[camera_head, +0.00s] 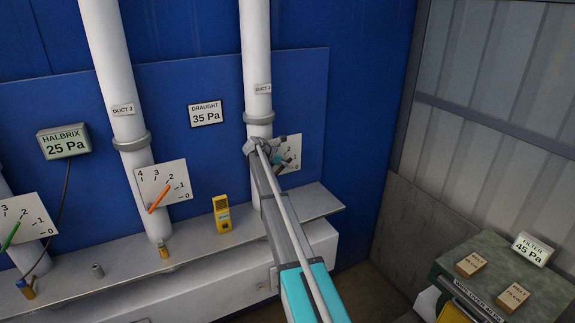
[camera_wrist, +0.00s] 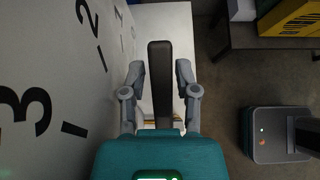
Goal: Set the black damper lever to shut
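The black damper lever (camera_wrist: 161,85) stands out between the two fingers of my gripper (camera_wrist: 160,73) in the wrist view. The fingers are apart, one on each side of the lever, with a narrow gap on both sides. The lever's white dial plate (camera_wrist: 60,70) fills the left of the wrist view, with 3, 2 and 1 showing. In the head view the dial plate (camera_head: 291,146) is on the right duct, partly behind my arm. My gripper (camera_head: 278,158) is in front of it there. The lever's exact setting cannot be told.
An orange lever (camera_head: 159,197) and a green lever (camera_head: 10,236) sit on dials to the left. A yellow meter (camera_head: 222,213) stands on the grey ledge (camera_head: 320,203) below. A green-topped bench (camera_head: 490,258) with small blocks is at the lower right.

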